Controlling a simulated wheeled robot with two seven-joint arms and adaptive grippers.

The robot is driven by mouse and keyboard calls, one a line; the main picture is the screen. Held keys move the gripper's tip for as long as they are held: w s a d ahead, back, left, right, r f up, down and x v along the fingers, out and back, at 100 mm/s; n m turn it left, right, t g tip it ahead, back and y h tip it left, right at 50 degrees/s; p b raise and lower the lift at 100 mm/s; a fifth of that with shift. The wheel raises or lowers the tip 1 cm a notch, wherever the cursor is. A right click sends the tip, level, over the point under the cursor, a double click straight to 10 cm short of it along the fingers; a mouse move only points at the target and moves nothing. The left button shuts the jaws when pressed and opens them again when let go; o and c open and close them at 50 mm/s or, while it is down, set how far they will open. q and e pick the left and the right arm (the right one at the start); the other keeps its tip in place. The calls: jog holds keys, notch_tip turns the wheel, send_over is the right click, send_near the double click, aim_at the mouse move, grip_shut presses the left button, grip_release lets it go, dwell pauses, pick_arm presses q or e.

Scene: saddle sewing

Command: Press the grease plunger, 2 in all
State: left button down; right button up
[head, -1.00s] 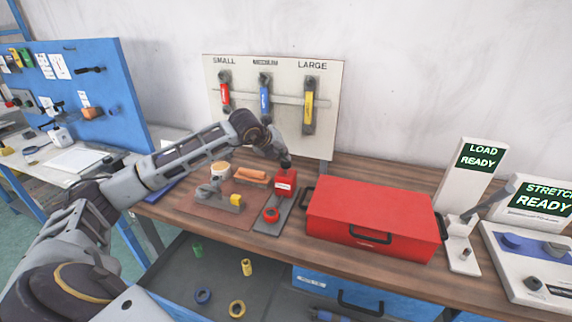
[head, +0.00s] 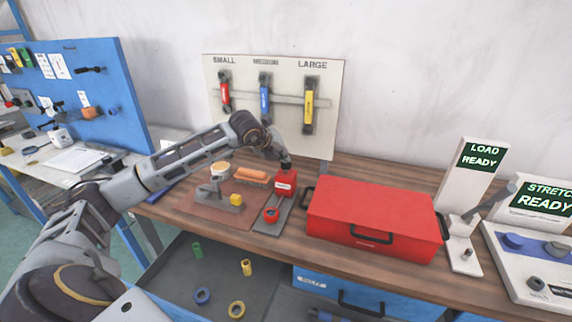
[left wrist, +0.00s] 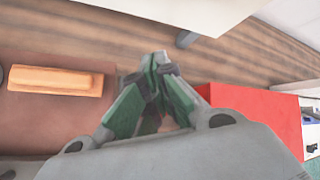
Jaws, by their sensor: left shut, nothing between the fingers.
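The grease plunger appears to be the red block (head: 285,183) with a white label, standing on a dark grey plate (head: 268,227) left of the red toolbox. A red ring (head: 271,215) lies on the front part of that plate. My left gripper (head: 286,164) is directly above the red block, pointing down, with its tips at or very near the block's top; contact cannot be told. In the left wrist view the green fingers (left wrist: 158,60) are closed together with nothing between them. They hide the block there. My right gripper is not in view.
A red toolbox (head: 372,215) stands close on the right. An orange block (head: 250,175), a white cup (head: 220,169) and a grey tool with a yellow block (head: 236,199) are on the left. The tool board (head: 285,120) rises behind.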

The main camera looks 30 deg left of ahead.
pick_arm(q)
jog(key=shift+f+b, duration=0.55)
jog(key=shift+f, duration=0.05)
dwell(0.8)
jog(key=shift+f, duration=0.25)
dwell(0.5)
jog(key=shift+r, duration=1.65)
jog(key=shift+r+p, duration=1.1)
jog(key=shift+r, duration=1.4)
jog(key=shift+r+p, duration=0.15)
jog(key=shift+p, duration=0.25)
